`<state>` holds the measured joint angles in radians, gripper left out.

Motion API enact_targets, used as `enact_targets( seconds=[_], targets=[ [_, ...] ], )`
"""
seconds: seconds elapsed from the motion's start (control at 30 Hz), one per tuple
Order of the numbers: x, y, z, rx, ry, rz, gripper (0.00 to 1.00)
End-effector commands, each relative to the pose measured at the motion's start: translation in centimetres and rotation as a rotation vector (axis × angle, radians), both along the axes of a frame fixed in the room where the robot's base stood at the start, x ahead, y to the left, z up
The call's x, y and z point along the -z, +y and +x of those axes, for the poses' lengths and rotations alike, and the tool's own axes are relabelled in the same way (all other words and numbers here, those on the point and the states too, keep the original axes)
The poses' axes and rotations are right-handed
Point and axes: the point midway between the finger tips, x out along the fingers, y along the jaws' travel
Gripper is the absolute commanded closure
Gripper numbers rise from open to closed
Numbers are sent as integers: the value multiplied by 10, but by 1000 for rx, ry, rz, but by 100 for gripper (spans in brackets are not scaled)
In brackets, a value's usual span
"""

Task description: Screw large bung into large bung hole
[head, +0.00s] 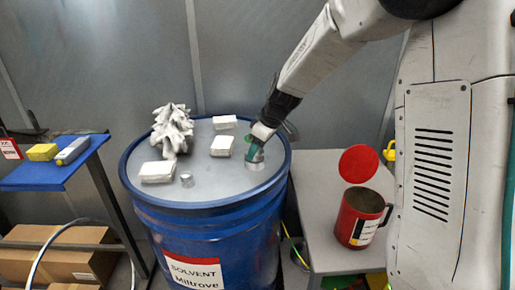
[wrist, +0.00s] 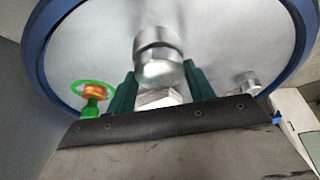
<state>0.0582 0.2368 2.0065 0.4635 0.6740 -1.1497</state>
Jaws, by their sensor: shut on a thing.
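My gripper (head: 255,150) is low over the right part of the blue drum's lid (head: 215,180). Its green fingers (wrist: 160,88) are shut on the large bung (wrist: 158,98), a pale metal piece with a faceted head. A silver cylindrical part (wrist: 158,55) lies in line with it just beyond the fingertips; it also shows below the gripper in the head view (head: 255,165). I cannot tell whether this is the bung's body or a collar on the lid. The large bung hole is not visible, and I cannot tell how far the bung is seated.
A small silver fitting (head: 187,180) stands on the lid, left of the gripper. White blocks (head: 158,172) and a crumpled white bundle (head: 172,128) are also on the lid. A green ring with an orange part (wrist: 92,90) is close beside the fingers. A red can (head: 360,215) stands right.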

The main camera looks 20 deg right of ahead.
Motion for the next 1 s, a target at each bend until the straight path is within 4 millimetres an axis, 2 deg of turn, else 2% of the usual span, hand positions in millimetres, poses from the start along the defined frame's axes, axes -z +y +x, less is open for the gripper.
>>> enact_targets(
  seconds=[0.2, 0.57, 1.0],
  targets=[
    [1, 1, -2, 148, 3, 0, 68],
    [1, 2, -2, 180, 3, -1, 68],
    [1, 5, -3, 534, 2, -1, 68]
  ],
)
